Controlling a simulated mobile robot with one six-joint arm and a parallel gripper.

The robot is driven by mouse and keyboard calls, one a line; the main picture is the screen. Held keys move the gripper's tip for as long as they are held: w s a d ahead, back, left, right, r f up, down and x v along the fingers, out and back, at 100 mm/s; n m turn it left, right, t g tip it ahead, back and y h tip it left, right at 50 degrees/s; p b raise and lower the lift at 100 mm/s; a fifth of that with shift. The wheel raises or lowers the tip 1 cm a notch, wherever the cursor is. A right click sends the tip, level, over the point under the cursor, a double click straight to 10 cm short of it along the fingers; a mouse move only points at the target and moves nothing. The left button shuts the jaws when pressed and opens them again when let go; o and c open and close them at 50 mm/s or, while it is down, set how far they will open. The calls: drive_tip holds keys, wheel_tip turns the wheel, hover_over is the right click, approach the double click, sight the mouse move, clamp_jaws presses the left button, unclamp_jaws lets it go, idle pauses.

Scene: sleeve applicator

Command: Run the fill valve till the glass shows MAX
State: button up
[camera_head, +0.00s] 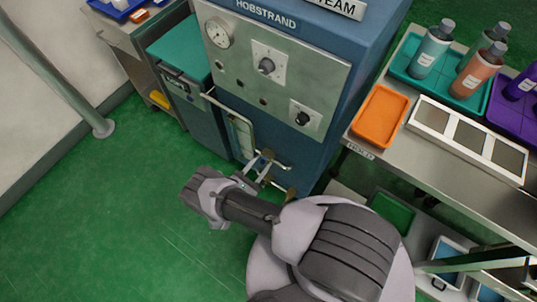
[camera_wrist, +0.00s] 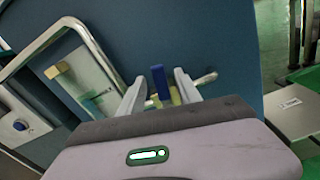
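The blue HOBSTRAND machine (camera_head: 345,75) has a pale upright gauge plate (camera_head: 240,138) low on its front, behind a bent metal rail. The glass's level and its MAX mark are too small to read. In the wrist view a blue valve handle (camera_wrist: 159,80) with brass-coloured parts sits on a short horizontal pipe (camera_wrist: 205,79). My gripper (camera_wrist: 160,82) is open, with one finger on each side of the blue handle and a visible gap to it. In the head view my gripper (camera_head: 259,166) is at the machine's lower front; the handle is hard to make out there.
The bent rail (camera_wrist: 45,45) stands left of my fingers in the wrist view. A dial (camera_head: 219,33) and knobs are higher on the machine. A steel table (camera_head: 440,160) with an orange tray (camera_head: 379,115) and bottles stands at right. The green floor at left is clear.

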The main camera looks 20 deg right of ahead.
sight(268, 155)
drive_tip(key=x, duration=0.5)
clamp_jaws()
idle(1.4)
